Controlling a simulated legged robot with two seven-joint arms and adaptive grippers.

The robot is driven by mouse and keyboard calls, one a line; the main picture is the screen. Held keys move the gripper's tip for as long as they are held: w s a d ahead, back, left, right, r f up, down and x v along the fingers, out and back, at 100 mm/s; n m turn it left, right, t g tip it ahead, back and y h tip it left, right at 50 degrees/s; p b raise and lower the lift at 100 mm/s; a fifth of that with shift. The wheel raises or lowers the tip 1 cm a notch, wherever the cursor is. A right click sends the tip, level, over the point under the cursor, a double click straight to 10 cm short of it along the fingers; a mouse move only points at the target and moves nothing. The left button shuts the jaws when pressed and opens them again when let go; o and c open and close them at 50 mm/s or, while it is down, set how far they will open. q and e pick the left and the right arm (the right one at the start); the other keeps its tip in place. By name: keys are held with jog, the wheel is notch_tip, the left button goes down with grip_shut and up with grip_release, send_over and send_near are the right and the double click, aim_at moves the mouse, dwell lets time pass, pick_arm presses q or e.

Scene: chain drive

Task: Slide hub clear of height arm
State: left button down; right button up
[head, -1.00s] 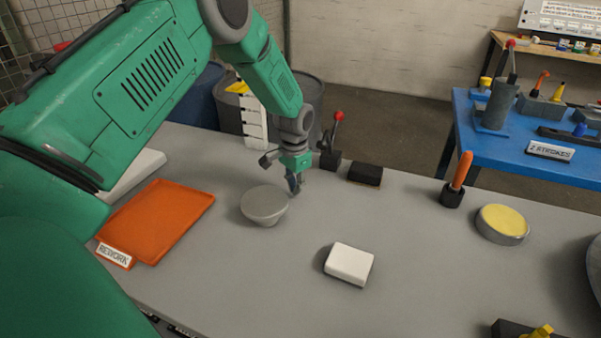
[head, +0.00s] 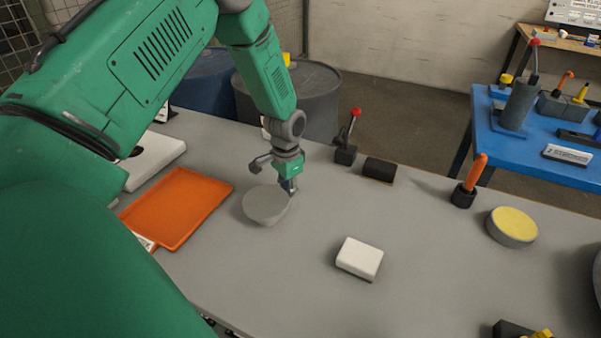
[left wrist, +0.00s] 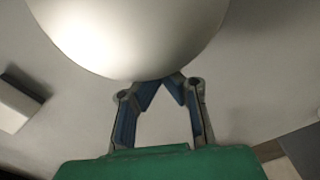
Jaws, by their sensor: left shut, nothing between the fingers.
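The hub, a grey round piece with a wide flat top (head: 266,204), sits on the grey table just right of the orange tray. My left gripper (head: 289,187) is shut and empty, low at the hub's right far edge. In the left wrist view the hub (left wrist: 130,30) fills the top, and the closed fingertips (left wrist: 166,80) meet at its rim, seemingly touching. A white upright piece (head: 265,131), perhaps part of the height gauge, is almost wholly hidden behind my left arm; I cannot make out its arm. My right gripper is not in view.
The orange tray (head: 158,215) lies close left of the hub. A red-knobbed lever block (head: 346,154) and a black block (head: 380,169) stand right of the gripper. A white block (head: 360,257) lies nearer. The table between the hub and the white block is clear.

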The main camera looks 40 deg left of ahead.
pick_arm(q)
jog(key=shift+s, duration=0.5)
jog(key=shift+d, duration=0.1)
jog(key=shift+w+d, duration=0.1)
jog(key=shift+r, duration=0.25)
notch_tip(320, 180, up, 11)
jog(key=shift+r, duration=0.2)
